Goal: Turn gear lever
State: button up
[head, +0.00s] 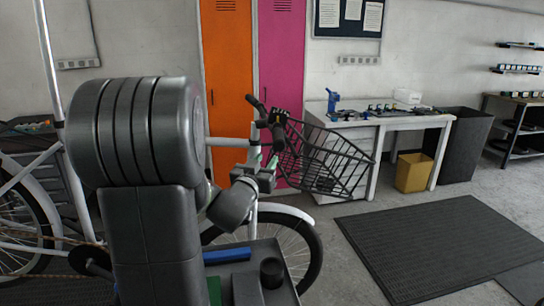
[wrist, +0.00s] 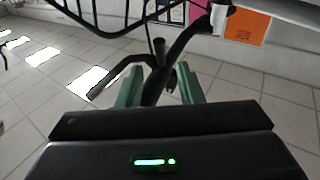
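The bike's black handlebar (head: 278,136) is at the middle of the head view, above a white frame and front wheel. In the wrist view, the handlebar (wrist: 190,38) curves down from the top, with a dark lever-like bar (wrist: 118,72) to its left. I cannot tell for sure which small part is the gear lever. My gripper (head: 264,160) is just below the handlebar in the head view. Its two green fingers (wrist: 159,75) stand apart in the wrist view. A dark handlebar part shows between them; I cannot tell whether they touch it.
A black wire basket (head: 325,160) hangs at the bike's front. A white workbench (head: 395,123) with a blue vise (head: 333,102) stands behind. A yellow bin (head: 413,173) is under it. A dark floor mat (head: 425,240) lies on open floor at right. Orange and pink lockers (head: 228,70) stand behind.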

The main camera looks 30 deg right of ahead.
aim_at(276, 152)
jog(key=shift+v, duration=2.3)
jog(key=p+x, duration=0.2)
jog(key=x, duration=1.2)
jog(key=shift+a, duration=0.1)
